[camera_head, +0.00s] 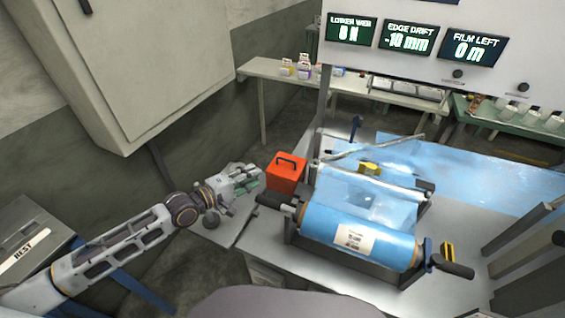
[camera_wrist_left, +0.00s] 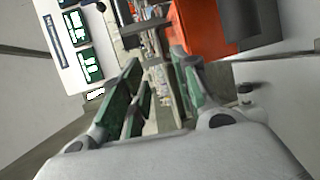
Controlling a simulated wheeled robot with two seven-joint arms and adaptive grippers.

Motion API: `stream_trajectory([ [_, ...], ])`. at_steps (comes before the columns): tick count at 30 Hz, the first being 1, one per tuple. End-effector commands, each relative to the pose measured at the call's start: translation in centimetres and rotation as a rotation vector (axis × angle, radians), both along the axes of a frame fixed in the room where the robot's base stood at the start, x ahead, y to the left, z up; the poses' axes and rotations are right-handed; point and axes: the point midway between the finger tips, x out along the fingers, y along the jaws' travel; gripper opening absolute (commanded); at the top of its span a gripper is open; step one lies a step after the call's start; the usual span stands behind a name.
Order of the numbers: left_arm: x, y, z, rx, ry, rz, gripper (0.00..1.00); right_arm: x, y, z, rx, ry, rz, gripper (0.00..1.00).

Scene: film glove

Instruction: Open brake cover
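The brake cover appears to be the orange-red box (camera_head: 286,176) with a black handle (camera_head: 290,160) on top, at the left end of the film machine. It looks closed. In the left wrist view its orange side (camera_wrist_left: 203,30) fills the upper right. My left gripper (camera_head: 256,180) is just left of the box, with a small gap as far as I can tell. In the wrist view its green-padded fingers (camera_wrist_left: 157,68) stand apart with nothing between them. My right gripper is not seen.
A blue film roll (camera_head: 360,236) with a white label lies right of the box. Blue film (camera_head: 475,170) runs across the table behind it. A panel (camera_head: 415,35) with green readouts hangs above. A grey cabinet (camera_head: 140,60) stands at upper left.

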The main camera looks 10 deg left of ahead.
Motion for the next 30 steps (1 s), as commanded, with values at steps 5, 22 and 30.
stream_trajectory([
  [5,0.3,-0.2,0.0,0.000,-0.001,0.001,0.30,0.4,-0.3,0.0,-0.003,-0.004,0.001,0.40],
  [22,3.2,-2.7,-0.8,0.000,-0.001,0.001,0.30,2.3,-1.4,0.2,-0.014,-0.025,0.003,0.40],
  [30,4.9,-4.1,-1.2,0.000,0.000,0.001,0.30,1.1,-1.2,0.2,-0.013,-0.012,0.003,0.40],
])
